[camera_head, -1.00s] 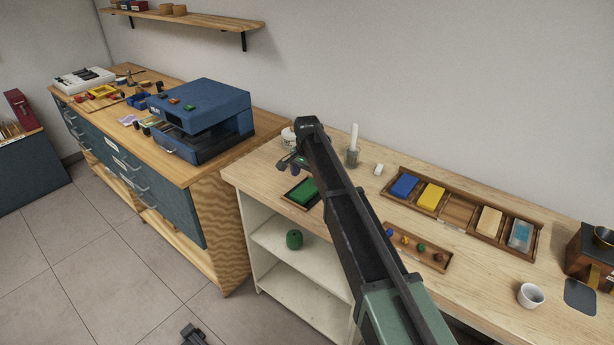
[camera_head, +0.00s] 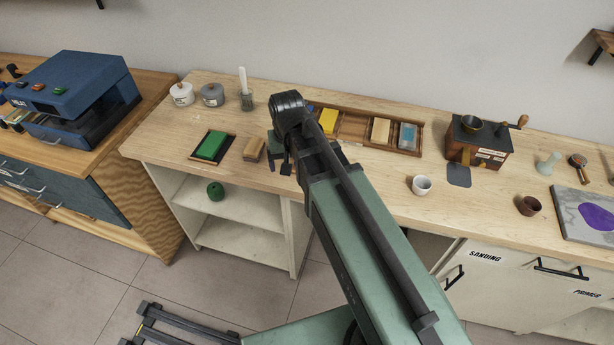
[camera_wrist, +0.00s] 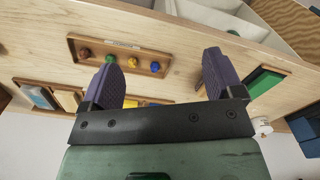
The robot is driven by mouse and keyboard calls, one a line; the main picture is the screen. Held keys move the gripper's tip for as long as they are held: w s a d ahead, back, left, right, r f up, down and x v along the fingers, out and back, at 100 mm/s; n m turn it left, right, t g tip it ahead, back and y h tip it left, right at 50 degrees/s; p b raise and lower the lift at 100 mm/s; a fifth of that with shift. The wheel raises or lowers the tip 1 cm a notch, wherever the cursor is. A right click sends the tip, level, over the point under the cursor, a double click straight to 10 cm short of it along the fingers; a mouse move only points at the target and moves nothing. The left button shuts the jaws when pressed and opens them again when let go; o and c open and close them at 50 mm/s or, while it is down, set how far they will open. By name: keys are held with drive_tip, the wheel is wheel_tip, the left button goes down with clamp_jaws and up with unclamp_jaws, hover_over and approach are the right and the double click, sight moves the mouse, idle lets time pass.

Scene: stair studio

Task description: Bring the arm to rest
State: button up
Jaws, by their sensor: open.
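My gripper (camera_head: 280,160) hangs over the pale wooden bench (camera_head: 160,145), near its front edge, in the head view. In the wrist view my gripper (camera_wrist: 162,70) shows two purple fingers spread wide with nothing between them. My arm hides that tray in the head view.
A long tray (camera_head: 352,131) with coloured blocks lies behind my arm. A white cup (camera_head: 421,185) and a wooden grinder (camera_head: 478,145) stand to the right. Jars (camera_head: 213,95) stand at the back left. A blue machine (camera_head: 70,95) sits on the left cabinet.

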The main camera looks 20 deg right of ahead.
drive_tip(key=s+d+n, duration=0.1)
drive_tip(key=s+d, duration=0.2)
drive_tip(key=s, duration=0.5)
drive_tip(key=shift+n, duration=0.3)
